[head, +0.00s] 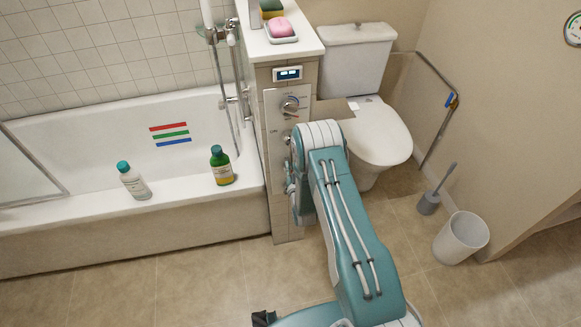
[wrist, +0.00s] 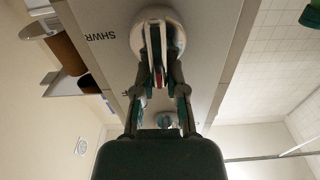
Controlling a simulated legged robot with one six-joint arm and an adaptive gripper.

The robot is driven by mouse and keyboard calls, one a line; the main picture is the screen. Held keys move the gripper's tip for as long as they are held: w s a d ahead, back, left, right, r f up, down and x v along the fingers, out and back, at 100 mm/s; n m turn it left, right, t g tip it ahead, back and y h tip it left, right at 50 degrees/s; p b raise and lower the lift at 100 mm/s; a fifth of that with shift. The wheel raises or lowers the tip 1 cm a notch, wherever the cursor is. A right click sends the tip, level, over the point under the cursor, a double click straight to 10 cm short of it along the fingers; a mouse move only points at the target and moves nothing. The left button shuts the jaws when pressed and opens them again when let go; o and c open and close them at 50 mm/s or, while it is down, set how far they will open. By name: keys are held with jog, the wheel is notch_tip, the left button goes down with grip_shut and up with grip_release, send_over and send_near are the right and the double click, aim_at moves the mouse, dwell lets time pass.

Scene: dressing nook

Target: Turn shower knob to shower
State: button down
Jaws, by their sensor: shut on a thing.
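In the wrist view, a round pale knob (wrist: 141,38) sits on a flat grey panel (wrist: 105,62), next to a dark SHWR label (wrist: 103,37). My gripper (wrist: 158,60) reaches up to this knob and is shut on it, its fingers covering the middle of the knob. In the head view, the panel (head: 273,118) is on the narrow end of a tiled half wall. A dial (head: 290,104) shows high on it, with a smaller round fitting (head: 286,139) below.
A bathtub (head: 60,226) with a white bottle (head: 133,182) and a green bottle (head: 221,168) on its rim is at left. A toilet (head: 375,135), brush (head: 430,201) and bin (head: 461,238) stand at right. Soap (head: 282,27) lies on the ledge. Floor at front left is clear.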

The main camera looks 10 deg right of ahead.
jog(key=f+m, duration=0.1)
jog(key=m, duration=0.4)
jog(key=d+f+m, duration=0.1)
jog(key=m, duration=0.5)
jog(key=d+f+m, duration=0.1)
jog(key=m, duration=0.5)
jog(key=shift+s+f, duration=0.25)
jog(key=shift+m, duration=0.3)
jog(key=c, duration=0.7)
grip_release()
jog(key=shift+a, duration=0.15)
jog(key=shift+r, duration=0.1)
